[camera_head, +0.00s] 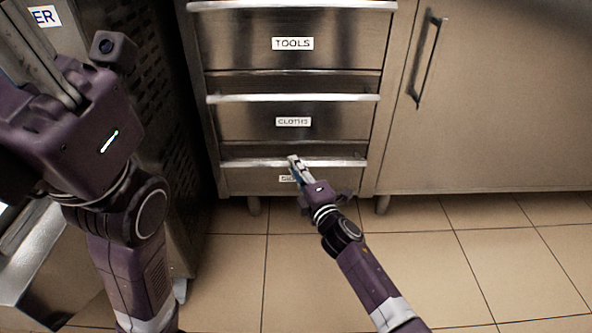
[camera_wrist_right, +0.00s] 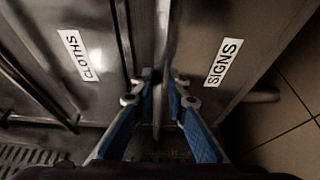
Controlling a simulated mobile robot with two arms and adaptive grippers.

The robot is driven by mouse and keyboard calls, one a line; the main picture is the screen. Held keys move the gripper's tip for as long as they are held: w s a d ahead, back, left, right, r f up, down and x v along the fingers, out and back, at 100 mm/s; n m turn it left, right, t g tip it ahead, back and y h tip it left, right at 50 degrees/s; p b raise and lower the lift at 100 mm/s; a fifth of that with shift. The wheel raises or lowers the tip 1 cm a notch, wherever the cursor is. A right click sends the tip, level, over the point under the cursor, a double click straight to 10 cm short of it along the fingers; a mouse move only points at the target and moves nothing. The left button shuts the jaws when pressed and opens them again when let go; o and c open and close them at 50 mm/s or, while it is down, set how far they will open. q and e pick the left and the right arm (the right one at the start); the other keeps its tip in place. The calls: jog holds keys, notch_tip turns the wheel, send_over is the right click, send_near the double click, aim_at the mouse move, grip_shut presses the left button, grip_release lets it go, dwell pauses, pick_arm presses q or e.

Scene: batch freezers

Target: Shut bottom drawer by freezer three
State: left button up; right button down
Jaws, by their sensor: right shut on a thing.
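The bottom drawer (camera_head: 240,180) has a metal front with a pale bar handle (camera_head: 240,163) along its top edge and a SIGNS label, partly hidden by my right gripper (camera_head: 295,164). In the right wrist view the SIGNS front (camera_wrist_right: 205,45) lies right of the bar, and my right gripper (camera_wrist_right: 160,95) has its blue-padded fingers on either side of it. The right gripper is shut on the handle. I cannot tell how far the drawer stands out. My left gripper (camera_head: 40,60) is up at the left, away from the drawers; its opening is unclear.
Above are the CLOTHS drawer (camera_head: 240,122) and the TOOLS drawer (camera_head: 240,45), with similar handles. A cabinet door (camera_head: 500,100) with a dark handle stands right. A vented dark machine (camera_head: 165,90) stands close on the left. The tiled floor (camera_head: 480,260) in front is clear.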

jog(key=c, duration=1.9)
grip_release()
jog(key=shift+w, duration=0.1)
jog(key=v, duration=1.2)
